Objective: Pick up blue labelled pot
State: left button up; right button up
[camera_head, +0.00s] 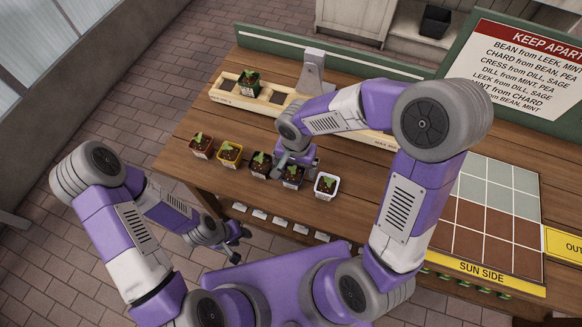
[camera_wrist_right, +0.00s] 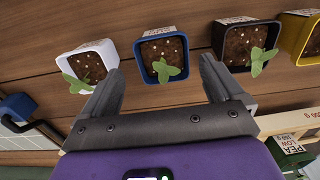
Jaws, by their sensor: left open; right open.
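The blue pot (camera_head: 293,183) holds soil and a small green seedling and stands on the wooden table, between a black pot (camera_head: 260,171) and a white pot (camera_head: 326,192). My right gripper (camera_head: 287,167) is over it in the head view and partly hides it. In the right wrist view, the blue pot (camera_wrist_right: 151,75) lies ahead of the open jaws of my right gripper (camera_wrist_right: 162,80), roughly between the fingers; contact cannot be told. My left gripper (camera_head: 238,245) is open and empty, low beside the table's front edge.
A yellow pot (camera_head: 229,160) and a red-brown pot (camera_head: 200,152) continue the row leftward. A wooden rack (camera_head: 222,96) behind holds a green pot (camera_head: 247,88). A gridded board (camera_head: 500,212) lies at right, below a sign (camera_head: 527,65). Small labels line the table's front edge.

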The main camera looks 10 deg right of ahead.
aim_at(293, 173)
jog(key=f, duration=0.2)
jog(key=f+b, duration=0.1)
jog(key=f, duration=0.3)
jog(key=shift+a+b, duration=0.25)
jog(key=shift+b, duration=0.05)
jog(key=shift+r, duration=0.1)
jog(key=c, duration=1.1)
